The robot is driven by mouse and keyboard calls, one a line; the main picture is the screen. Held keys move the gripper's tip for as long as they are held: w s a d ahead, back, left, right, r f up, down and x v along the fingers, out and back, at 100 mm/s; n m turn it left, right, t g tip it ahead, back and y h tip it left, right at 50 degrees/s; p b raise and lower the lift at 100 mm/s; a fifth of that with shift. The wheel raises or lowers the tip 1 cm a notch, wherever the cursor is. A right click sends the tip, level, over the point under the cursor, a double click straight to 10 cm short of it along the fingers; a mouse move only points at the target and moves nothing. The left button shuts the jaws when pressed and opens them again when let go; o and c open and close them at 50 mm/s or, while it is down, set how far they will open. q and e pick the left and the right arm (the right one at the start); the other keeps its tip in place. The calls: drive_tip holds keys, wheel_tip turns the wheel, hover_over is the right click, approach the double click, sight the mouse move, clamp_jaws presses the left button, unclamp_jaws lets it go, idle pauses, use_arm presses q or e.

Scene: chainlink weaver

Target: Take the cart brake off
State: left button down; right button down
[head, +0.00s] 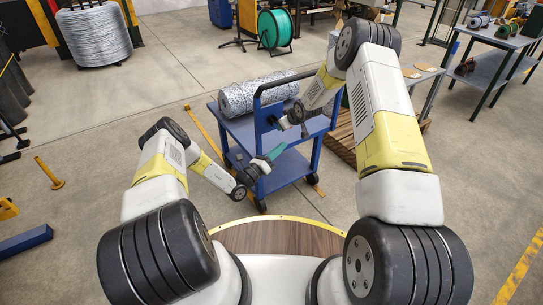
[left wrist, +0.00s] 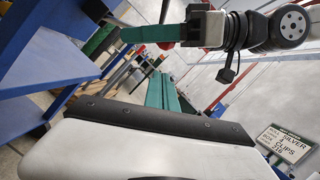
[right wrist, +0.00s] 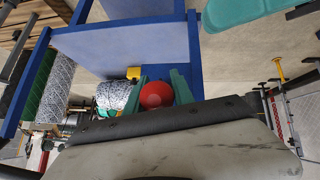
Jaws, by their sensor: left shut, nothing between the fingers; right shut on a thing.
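The blue cart (head: 293,166) stands in front of me with a silver mesh roll (head: 255,94) on its top deck. In the right wrist view a round red knob (right wrist: 157,95) sits at the cart's blue frame, between the teal fingers of my right gripper (right wrist: 160,88). The right gripper is shut on this red knob. In the head view the right gripper (head: 281,123) is at the cart's near side, below its handle. My left gripper (head: 277,151) is shut and empty, just below the right one and near the cart's corner. Its teal fingers show in the left wrist view (left wrist: 165,92).
A wooden pallet (head: 362,150) lies right of the cart. A yellow floor stand (head: 49,173) is at the left. A green reel (head: 274,28) stands behind. The floor left of the cart is mostly clear.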

use_arm(q)
drive_tip(key=w+r, duration=0.1)
drive_tip(key=w, duration=0.1)
drive_tip(key=w+d+r, duration=0.1)
drive_tip(key=r, duration=0.1)
drive_tip(key=shift+w+d+r, duration=0.2)
drive_tip(key=shift+w+r, duration=0.05)
drive_tip(key=shift+w, duration=0.1)
use_arm(e)
drive_tip(key=shift+d+f, duration=0.1)
drive_tip(key=shift+d, duration=0.15)
